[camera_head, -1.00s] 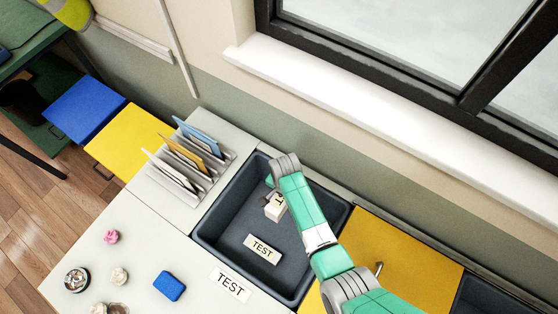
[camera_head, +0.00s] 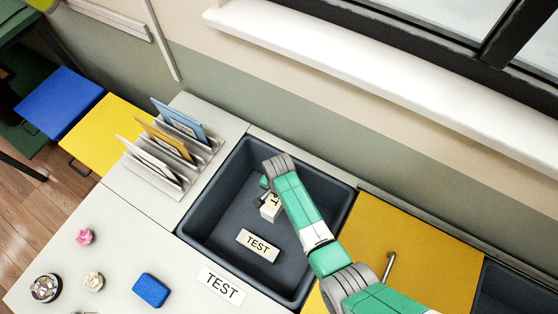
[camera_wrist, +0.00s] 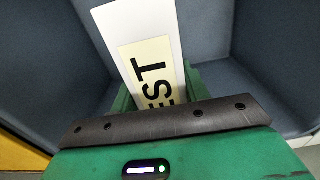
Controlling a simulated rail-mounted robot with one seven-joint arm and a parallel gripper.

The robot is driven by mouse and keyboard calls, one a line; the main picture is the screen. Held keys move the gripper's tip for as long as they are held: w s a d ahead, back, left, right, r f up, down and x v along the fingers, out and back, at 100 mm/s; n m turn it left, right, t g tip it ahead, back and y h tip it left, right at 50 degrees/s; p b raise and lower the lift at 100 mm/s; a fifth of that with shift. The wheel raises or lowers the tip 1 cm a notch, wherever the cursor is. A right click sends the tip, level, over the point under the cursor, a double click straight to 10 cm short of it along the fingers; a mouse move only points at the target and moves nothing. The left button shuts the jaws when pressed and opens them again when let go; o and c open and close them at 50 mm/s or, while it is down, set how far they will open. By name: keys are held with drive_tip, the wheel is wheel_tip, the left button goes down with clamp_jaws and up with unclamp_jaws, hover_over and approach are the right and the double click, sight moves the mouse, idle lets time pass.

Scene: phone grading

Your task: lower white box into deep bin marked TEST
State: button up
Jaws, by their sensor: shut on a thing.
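A white box (camera_head: 268,208) with a TEST label is in my gripper (camera_head: 265,195), inside the outline of the dark grey deep bin (camera_head: 205,222). In the wrist view the white box (camera_wrist: 146,22) stands out between the green jaws of my gripper (camera_wrist: 165,85), with the bin's blue-grey walls around it. My gripper is shut on the box; my arm hides part of both in the head view. Whether the box touches the bin floor I cannot tell. A label reading TEST (camera_head: 221,286) lies on the counter in front of the bin.
Another TEST-labelled block (camera_head: 257,246) lies on the bin floor. A rack (camera_head: 172,180) with upright panels stands to the left of the bin. A blue block (camera_head: 151,290) lies on the counter at front left. A yellow panel (camera_head: 420,240) is right of the bin.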

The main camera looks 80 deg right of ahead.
wheel_tip(320, 180, down, 18)
drive_tip(key=b, duration=1.5)
drive_tip(key=shift+r, duration=0.15)
drive_tip(key=o, duration=1.3)
drive_tip(key=shift+c, duration=0.2)
wheel_tip(320, 180, up, 8)
drive_tip(key=p, duration=0.4)
